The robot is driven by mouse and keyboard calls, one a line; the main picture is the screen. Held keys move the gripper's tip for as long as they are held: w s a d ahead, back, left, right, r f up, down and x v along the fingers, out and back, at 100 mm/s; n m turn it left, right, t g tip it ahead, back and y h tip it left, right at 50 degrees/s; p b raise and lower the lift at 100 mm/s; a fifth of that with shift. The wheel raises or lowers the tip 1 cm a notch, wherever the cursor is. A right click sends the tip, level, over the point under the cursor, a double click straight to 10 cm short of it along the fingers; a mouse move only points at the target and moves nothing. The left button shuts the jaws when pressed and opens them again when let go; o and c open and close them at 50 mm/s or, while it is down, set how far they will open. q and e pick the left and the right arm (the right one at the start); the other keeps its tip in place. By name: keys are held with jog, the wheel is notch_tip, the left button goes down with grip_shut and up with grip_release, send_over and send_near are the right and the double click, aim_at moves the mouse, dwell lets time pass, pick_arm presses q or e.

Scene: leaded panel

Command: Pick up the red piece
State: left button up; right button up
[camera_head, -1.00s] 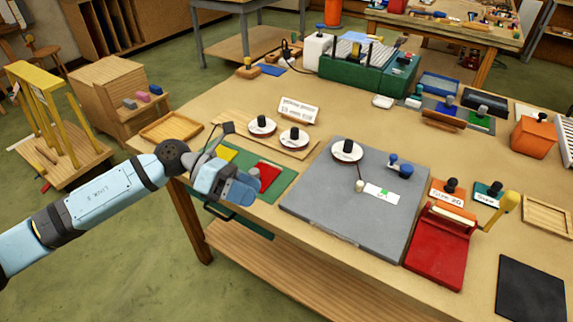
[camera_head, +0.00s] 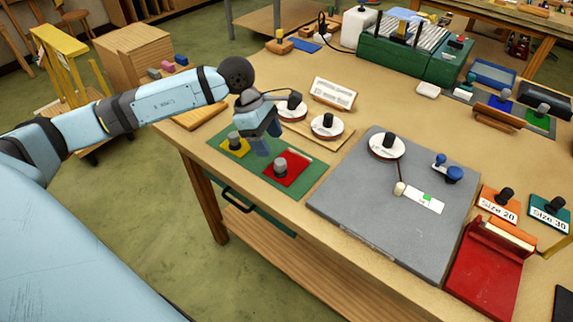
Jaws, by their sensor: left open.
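The red piece (camera_head: 287,169) is a flat square with a grey knob, lying on the green mat (camera_head: 315,180) near the table's left front edge. My left gripper (camera_head: 262,146) is open and empty, pointing down above the mat between the yellow and red pieces. It is apart from the red piece's knob, up and to the left of it. My right gripper is not in view.
Two white reels with black knobs (camera_head: 326,126) stand on a wooden board behind the mat. A small sign (camera_head: 334,93) stands behind them. A grey board (camera_head: 400,225) with a reel lies to the right, and a red tool (camera_head: 484,275) beyond it.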

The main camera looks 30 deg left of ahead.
aim_at(280, 161)
pick_arm(q)
jog(key=shift+x, duration=0.9)
jog(key=shift+s+d+p+x, duration=0.15)
jog(key=shift+p+x, duration=0.1)
jog(key=shift+x, duration=1.05)
jog(key=shift+s+d+p+x, duration=0.1)
jog(key=shift+d+p+x, duration=0.15)
jog(key=shift+x, duration=1.1)
jog(key=shift+a+r, duration=0.1)
jog(key=shift+r, duration=0.1)
jog(key=c, duration=1)
jog(key=shift+o, duration=0.2)
notch_tip(280, 161, up, 20)
jog(key=shift+b, duration=0.45)
